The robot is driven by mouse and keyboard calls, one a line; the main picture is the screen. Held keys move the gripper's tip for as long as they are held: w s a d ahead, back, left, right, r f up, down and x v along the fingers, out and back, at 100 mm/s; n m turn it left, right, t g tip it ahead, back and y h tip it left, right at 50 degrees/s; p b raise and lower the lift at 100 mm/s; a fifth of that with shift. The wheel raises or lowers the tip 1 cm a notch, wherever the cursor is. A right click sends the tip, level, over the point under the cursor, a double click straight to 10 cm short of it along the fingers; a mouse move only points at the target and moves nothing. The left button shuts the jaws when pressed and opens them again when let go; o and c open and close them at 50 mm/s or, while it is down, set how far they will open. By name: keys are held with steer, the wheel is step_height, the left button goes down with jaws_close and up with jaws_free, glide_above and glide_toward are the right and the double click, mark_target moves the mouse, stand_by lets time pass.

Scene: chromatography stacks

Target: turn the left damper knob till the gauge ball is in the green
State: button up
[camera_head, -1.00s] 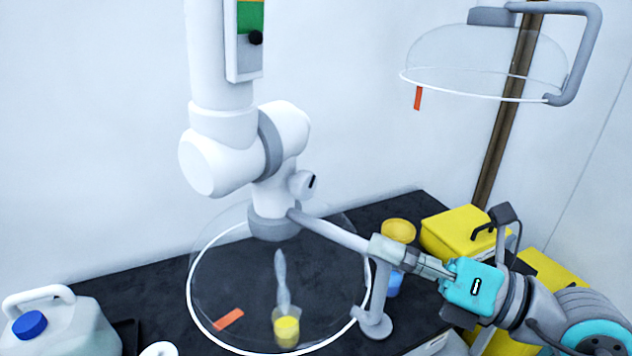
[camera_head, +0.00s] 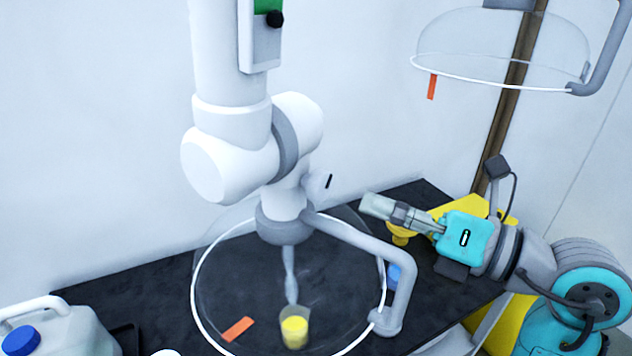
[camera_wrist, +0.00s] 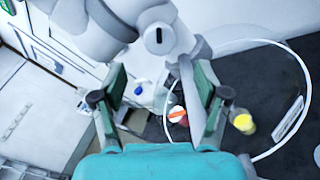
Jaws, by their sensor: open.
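The left damper knob (camera_head: 318,184) is a pale grey round knob with a black mark, on the side of the white duct arm. In the wrist view the knob (camera_wrist: 159,38) shows its mark upright, just beyond and between my fingertips. The gauge (camera_head: 259,50) is a strip on the white column, cut off at the top. Its black ball (camera_head: 274,18) sits at the lower edge of the green band (camera_head: 267,5). My gripper (camera_head: 376,207) is open and empty, to the right of the knob and apart from it. Both fingers show in the wrist view (camera_wrist: 160,76).
A grey handle (camera_head: 402,285) curves from the duct arm to the clear hood's white rim (camera_head: 196,300), below my gripper. A beaker with yellow contents (camera_head: 294,330) stands under the hood. A second clear hood (camera_head: 505,50) hangs at upper right. Yellow containers stand behind my arm.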

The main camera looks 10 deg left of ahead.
mark_target(326, 188)
steer(key=x, duration=0.9)
steer(key=shift+w+a, duration=0.15)
steer(key=shift+a, duration=0.2)
steer(key=c, duration=1.2)
